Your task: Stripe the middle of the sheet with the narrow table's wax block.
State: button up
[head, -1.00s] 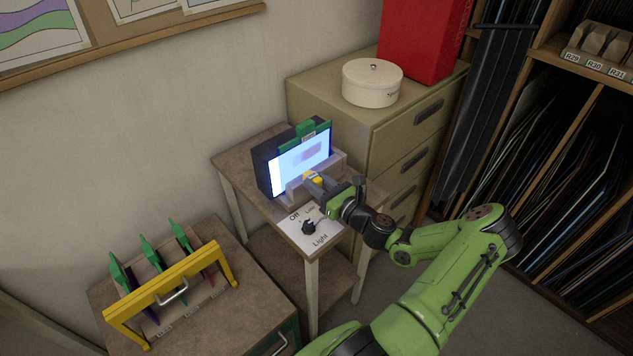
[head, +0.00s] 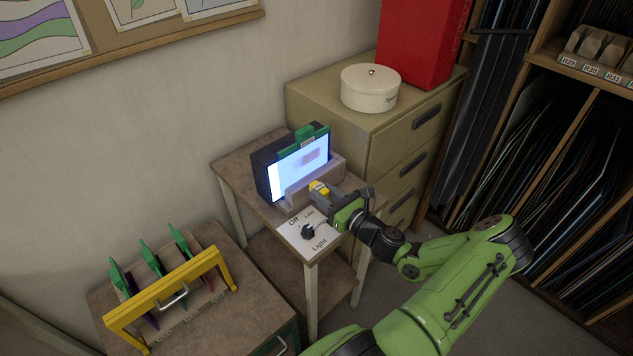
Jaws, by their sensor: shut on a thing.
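A glowing sheet (head: 283,184) stands upright on the narrow table (head: 235,160), against a dark box with a green clip (head: 304,135) on top. A faint reddish-grey patch (head: 310,157) shows on its upper middle to right. A pale low ledge (head: 300,193) runs in front of its lower part.
A panel with a black light knob (head: 307,231) lies just below my gripper. A beige cabinet (head: 390,140) with a round white tin (head: 370,88) stands close behind, right. A yellow-framed rack (head: 165,290) with several green-topped pieces is at lower left.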

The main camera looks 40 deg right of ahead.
jog(key=shift+s, duration=0.1)
jog(key=w+p, duration=0.1)
jog(key=w, duration=0.6)
dwell(0.4)
jog(key=shift+w+a, duration=0.15)
jog(key=shift+w, duration=0.85)
dwell(0.4)
jog(key=shift+d, duration=1.95)
jog(key=shift+w, duration=0.1)
jog(key=shift+a+r+p, duration=0.1)
jog(key=shift+a+p, duration=0.6)
jog(key=shift+a, duration=1.3)
